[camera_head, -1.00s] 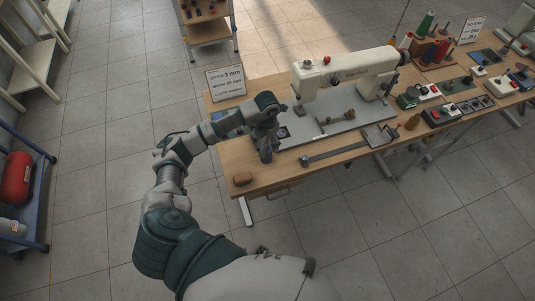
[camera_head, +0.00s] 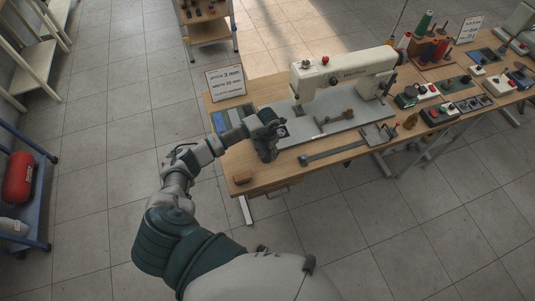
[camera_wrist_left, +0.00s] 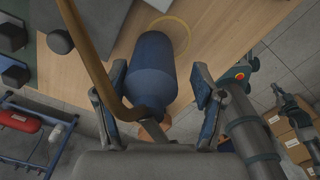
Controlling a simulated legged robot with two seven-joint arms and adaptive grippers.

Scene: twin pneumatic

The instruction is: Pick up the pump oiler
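The pump oiler (camera_wrist_left: 152,72) has a blue body and a curved brown spout tube in the left wrist view. The tube runs up past the left finger. My left gripper (camera_wrist_left: 158,82) is open, with the oiler body between its two fingers. A gap shows at the right finger; the left finger is close to the body. In the head view my left gripper (camera_head: 267,151) points down at the front left of the bench, and the oiler is mostly hidden there. A dark jointed shape at the right of the wrist view may be my right gripper.
A cream sewing machine (camera_head: 345,70) stands on a grey plate right of my gripper. A yellow ring (camera_wrist_left: 180,22) marks the wood. A sign (camera_head: 225,82) stands behind.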

